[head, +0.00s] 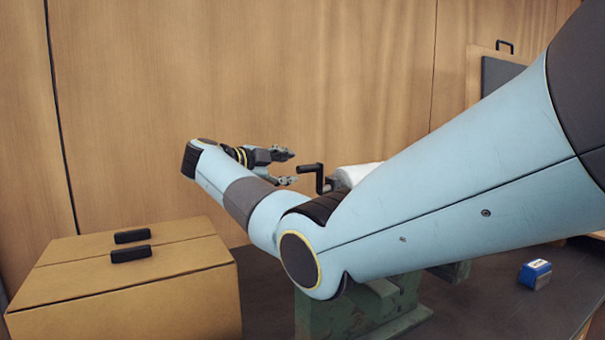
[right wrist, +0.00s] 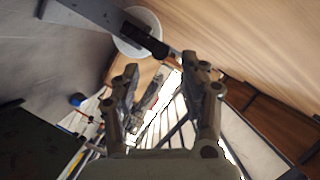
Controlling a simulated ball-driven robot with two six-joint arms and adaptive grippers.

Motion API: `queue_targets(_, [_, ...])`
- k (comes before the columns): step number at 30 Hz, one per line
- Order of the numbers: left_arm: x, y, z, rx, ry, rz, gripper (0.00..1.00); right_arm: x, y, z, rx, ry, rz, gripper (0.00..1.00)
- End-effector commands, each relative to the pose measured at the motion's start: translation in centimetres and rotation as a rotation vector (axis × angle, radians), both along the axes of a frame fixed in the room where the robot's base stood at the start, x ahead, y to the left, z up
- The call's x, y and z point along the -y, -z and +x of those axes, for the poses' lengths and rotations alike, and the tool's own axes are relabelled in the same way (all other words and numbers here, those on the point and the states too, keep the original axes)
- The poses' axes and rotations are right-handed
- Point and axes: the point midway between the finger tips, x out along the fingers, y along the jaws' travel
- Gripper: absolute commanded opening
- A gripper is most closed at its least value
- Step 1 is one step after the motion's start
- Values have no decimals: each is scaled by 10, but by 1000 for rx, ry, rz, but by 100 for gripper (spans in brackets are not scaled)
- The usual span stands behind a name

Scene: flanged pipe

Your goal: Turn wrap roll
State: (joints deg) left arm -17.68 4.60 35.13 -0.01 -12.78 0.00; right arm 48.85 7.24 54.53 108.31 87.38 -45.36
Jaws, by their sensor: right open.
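The wrap roll (head: 356,174) is white and lies on its side, partly hidden behind my right arm. A black crank handle (head: 318,178) sticks out from its left end. My right gripper (head: 291,167) is open and empty, with its fingers pointing right toward the crank handle and a small gap between them. In the right wrist view, the white round end of the roll (right wrist: 136,22) and the dark crank (right wrist: 146,42) show beyond the fingertips of the right gripper (right wrist: 160,66). My left gripper is not in view.
A cardboard box (head: 130,300) with two black handles stands at the lower left. A green metal stand (head: 345,315) sits below my arm. A small blue and white object (head: 535,274) lies on the dark tabletop (head: 490,305) at right. A wooden wall (head: 250,70) closes the back.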

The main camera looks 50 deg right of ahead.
Motion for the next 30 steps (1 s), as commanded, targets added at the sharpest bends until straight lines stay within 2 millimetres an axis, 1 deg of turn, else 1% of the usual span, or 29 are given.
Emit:
queue_targets(1, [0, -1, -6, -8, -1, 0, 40, 12, 1, 0, -2, 3, -2, 44])
queue_targets(2, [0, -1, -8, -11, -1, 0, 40, 18, 2, 0, 0, 2, -2, 44])
queue_targets(5, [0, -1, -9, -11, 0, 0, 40, 38, 7, 0, -1, 2, -2, 44])
queue_targets(8, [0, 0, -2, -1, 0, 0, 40, 54, 11, 1, 0, 2, -2, 44])
queue_targets(10, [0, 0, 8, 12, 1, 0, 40, 63, 13, 1, 0, 1, -3, 44])
queue_targets(12, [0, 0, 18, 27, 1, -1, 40, 69, 15, 2, 1, -1, -2, 44])
queue_targets(15, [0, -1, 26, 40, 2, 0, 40, 74, 16, 2, 1, -1, -2, 44])
queue_targets(19, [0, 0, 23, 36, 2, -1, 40, 75, 16, 2, 2, -1, -2, 44])
queue_targets(23, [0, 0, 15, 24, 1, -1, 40, 75, 16, 2, 2, -1, -2, 44])
queue_targets(26, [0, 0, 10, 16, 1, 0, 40, 75, 16, 2, 2, -1, -2, 32])
queue_targets(27, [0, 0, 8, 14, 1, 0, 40, 75, 16, 2, 2, -1, -2, 27])
queue_targets(30, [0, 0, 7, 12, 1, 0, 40, 75, 16, 2, 2, -1, -2, 14])
